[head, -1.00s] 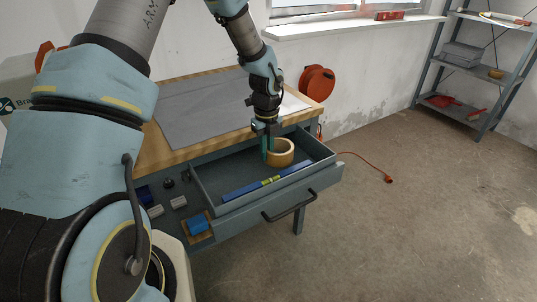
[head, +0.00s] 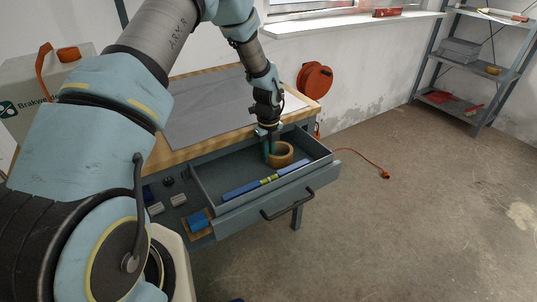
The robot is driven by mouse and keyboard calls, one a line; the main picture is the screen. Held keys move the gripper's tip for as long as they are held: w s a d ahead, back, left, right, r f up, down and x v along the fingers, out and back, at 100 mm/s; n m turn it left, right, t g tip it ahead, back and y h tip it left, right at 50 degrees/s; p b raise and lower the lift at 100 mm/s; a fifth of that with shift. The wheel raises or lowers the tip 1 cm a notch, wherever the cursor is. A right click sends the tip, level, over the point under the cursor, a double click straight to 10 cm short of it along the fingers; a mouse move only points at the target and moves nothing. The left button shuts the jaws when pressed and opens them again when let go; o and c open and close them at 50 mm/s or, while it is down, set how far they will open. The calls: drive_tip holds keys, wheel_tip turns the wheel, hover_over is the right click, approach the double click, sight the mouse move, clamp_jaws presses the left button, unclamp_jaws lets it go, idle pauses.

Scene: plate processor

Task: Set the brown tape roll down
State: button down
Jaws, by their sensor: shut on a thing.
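The brown tape roll (head: 283,156) is in the open drawer (head: 226,208) of the workbench, toward its back part. My gripper (head: 270,152) points down into the drawer with its teal fingers at the left side of the roll and is shut on the roll's wall. The roll looks close to the drawer floor, roughly level. I cannot tell whether its underside touches the floor.
A blue spirit level (head: 250,186) lies along the drawer's front. The grey mat (head: 205,112) on the workbench is clear. A red cable reel (head: 315,78) hangs behind.

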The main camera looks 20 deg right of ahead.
drive_tip(key=c, duration=0.9)
unclamp_jaws()
drive_tip(key=shift+f, duration=0.1)
wheel_tip(320, 180, up, 12)
drive_tip(key=shift+r+b, duration=0.2)
drive_tip(key=shift+b, duration=0.85)
drive_tip(key=s+a+r+n, duration=0.2)
drive_tip(key=a+r+n, duration=0.1)
drive_tip(key=a+n, duration=0.65)
drive_tip(key=s+a+r+n, duration=0.1)
drive_tip(key=a+r+n, duration=0.3)
drive_tip(key=a+n, duration=0.55)
drive_tip(key=s+a+n, duration=0.3)
drive_tip(key=a+n, duration=0.1)
drive_tip(key=s+a+r+n+t, duration=0.1)
drive_tip(key=s+a+n, duration=0.2)
drive_tip(key=a+n, duration=0.1)
drive_tip(key=s+a+n, duration=0.3)
drive_tip(key=a+n, duration=0.2)
drive_tip(key=shift+s+a+r+n+t, duration=0.1)
drive_tip(key=shift+r+n+t, duration=0.2)
drive_tip(key=shift+r+n, duration=0.1)
